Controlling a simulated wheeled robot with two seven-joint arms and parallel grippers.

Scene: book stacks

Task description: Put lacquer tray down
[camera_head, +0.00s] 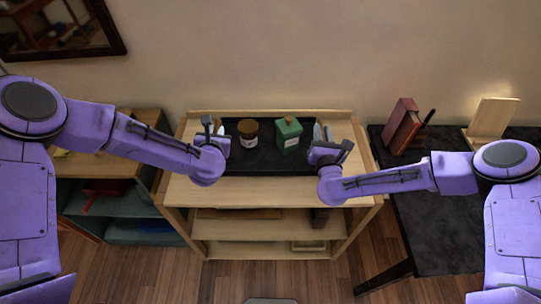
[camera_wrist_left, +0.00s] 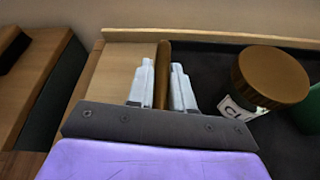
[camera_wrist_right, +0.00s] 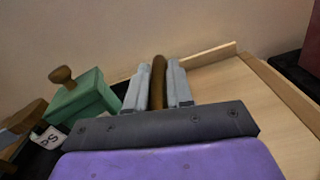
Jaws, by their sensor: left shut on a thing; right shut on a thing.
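The black lacquer tray (camera_head: 268,161) is at the top of the light wooden shelf unit, between my two grippers. It carries a jar with a brown lid (camera_head: 248,130) on the left and a green box-like container with a knob (camera_head: 288,134) on the right. My left gripper (camera_wrist_left: 162,85) is shut on a brown handle (camera_wrist_left: 163,62) at the tray's left end. My right gripper (camera_wrist_right: 158,85) is shut on a brown handle (camera_wrist_right: 158,70) at the right end. I cannot tell whether the tray's underside touches the shelf top.
The light wooden shelf unit (camera_head: 190,190) has a raised back edge and bare wood on both sides of the tray. A black table (camera_head: 440,225) with a red book (camera_head: 402,127) and a wooden stand (camera_head: 490,120) is to the right. A low cabinet (camera_head: 130,160) is to the left.

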